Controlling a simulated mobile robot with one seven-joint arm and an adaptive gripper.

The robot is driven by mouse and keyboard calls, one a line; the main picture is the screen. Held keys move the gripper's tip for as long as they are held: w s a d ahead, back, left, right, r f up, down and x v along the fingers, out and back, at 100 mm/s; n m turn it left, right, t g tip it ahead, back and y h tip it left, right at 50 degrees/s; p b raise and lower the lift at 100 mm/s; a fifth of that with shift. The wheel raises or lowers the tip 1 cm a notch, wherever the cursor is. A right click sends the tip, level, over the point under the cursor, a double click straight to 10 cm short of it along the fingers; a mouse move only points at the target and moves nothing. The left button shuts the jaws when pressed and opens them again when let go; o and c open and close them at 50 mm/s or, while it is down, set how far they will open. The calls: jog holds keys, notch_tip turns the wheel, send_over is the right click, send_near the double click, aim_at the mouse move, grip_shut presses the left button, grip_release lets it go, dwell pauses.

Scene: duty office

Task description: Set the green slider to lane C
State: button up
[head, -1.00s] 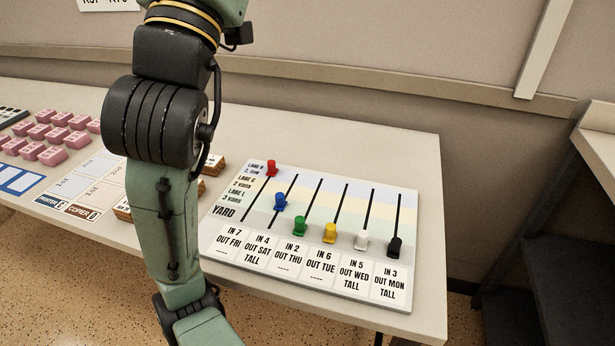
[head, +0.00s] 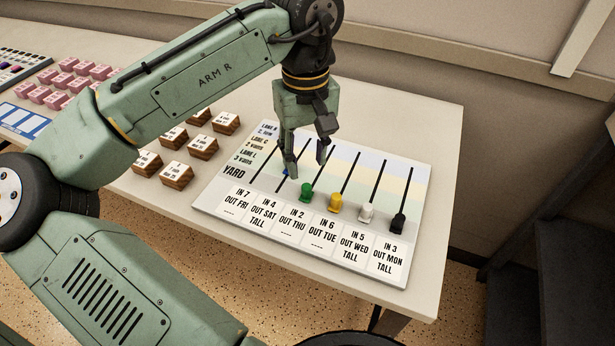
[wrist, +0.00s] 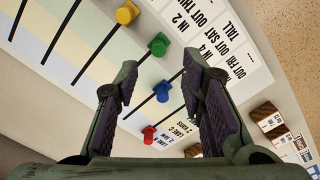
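The lane board (head: 420,195) lies on the table with several coloured sliders in slots. The green slider (head: 306,192) is at the lower, label end of its slot, by the YARD row, above the "IN 2 OUT THU" card. It also shows in the wrist view (wrist: 158,45). My gripper (head: 306,168) is open and empty, pointing down over the board just beyond the green slider. In the wrist view the blue slider (wrist: 162,91) and red slider (wrist: 149,133) show between the open fingers. In the head view my gripper partly hides blue and fully hides red.
The yellow (head: 335,203), white (head: 366,212) and black (head: 398,223) sliders stand right of green at their slots' lower ends. Wooden blocks with white tops (head: 203,147) stand left of the board. Pink blocks (head: 75,80) lie farther left.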

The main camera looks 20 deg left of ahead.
aim_at(306, 186)
notch_tip(306, 186, down, 8)
jog(key=shift+r+p, duration=0.2)
jog(key=shift+p, duration=0.1)
jog(key=shift+c, duration=0.2)
jog(key=shift+w, duration=0.1)
grip_shut()
dwell(0.5)
